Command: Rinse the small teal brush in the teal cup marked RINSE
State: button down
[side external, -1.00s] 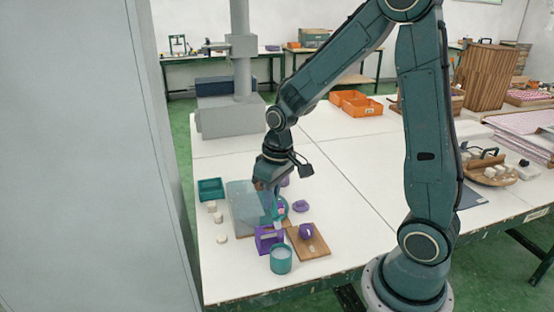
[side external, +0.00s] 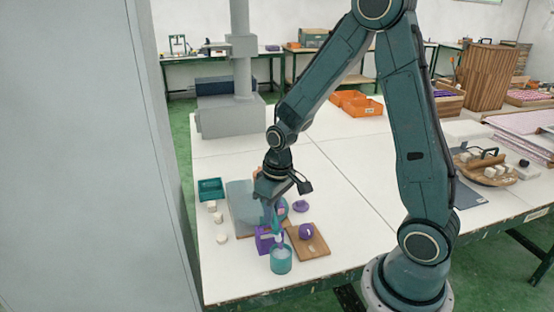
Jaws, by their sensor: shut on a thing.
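The teal cup (side external: 281,263) stands near the front edge of the table, with its open top up. No marking on it is legible at this size. My gripper (side external: 269,205) points down just above and behind the cup. It is shut on the small teal brush (side external: 277,226), which hangs roughly upright. The brush's lower end is at the cup's mouth; I cannot tell whether it is inside or just above the rim.
A purple holder (side external: 264,239) stands close at the cup's left, and a wooden board (side external: 316,245) bearing a purple pot (side external: 306,231) is at its right. A grey panel (side external: 239,199), a teal tray (side external: 210,189) and a purple piece (side external: 301,206) lie behind.

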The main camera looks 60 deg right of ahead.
jog(key=shift+f, duration=2.2)
jog(key=shift+w+a, duration=0.1)
jog(key=shift+w, duration=0.05)
